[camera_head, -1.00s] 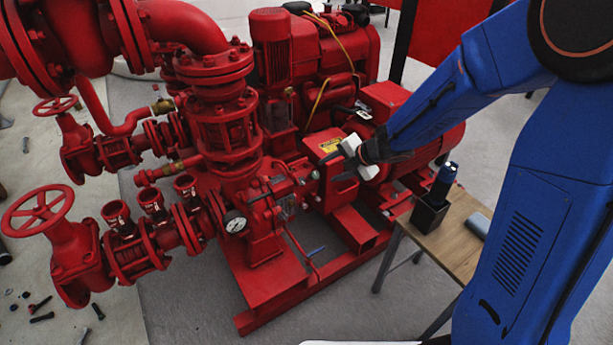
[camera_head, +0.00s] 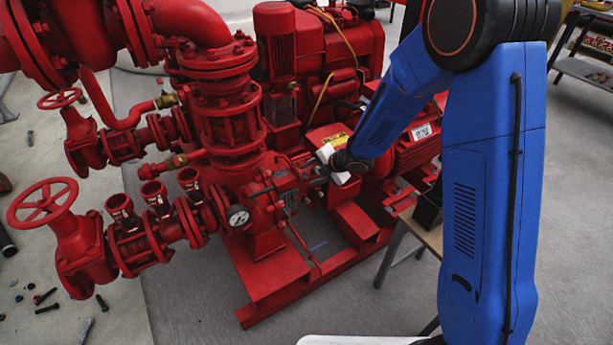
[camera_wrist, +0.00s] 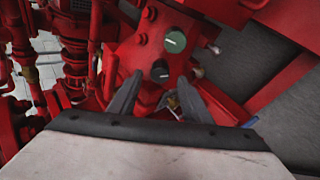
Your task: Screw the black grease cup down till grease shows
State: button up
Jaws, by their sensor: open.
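The black grease cup (camera_wrist: 160,72) is a round dark cap with a pale mark, on a red housing in the wrist view. A green cap (camera_wrist: 175,42) with a similar mark sits just beyond it. My gripper (camera_wrist: 160,77) is open, its two dark fingers pointing toward the black cup. The cup appears between the fingertips, but I cannot tell the gap in depth. No grease is clearly visible. In the head view, my white gripper body (camera_head: 335,165) is by the shaft end of the red pump (camera_head: 262,205); the cups cannot be made out there.
A red motor (camera_head: 405,150) stands right of my gripper. A wooden bench (camera_head: 430,233) with a black holder (camera_head: 428,208) is partly behind my arm. Red valves and a pressure gauge (camera_head: 238,215) are at left. Bolts (camera_head: 45,297) lie on the floor, bottom left.

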aim_at(305, 176)
jog(key=shift+x, duration=1.65)
jog(key=c, duration=1)
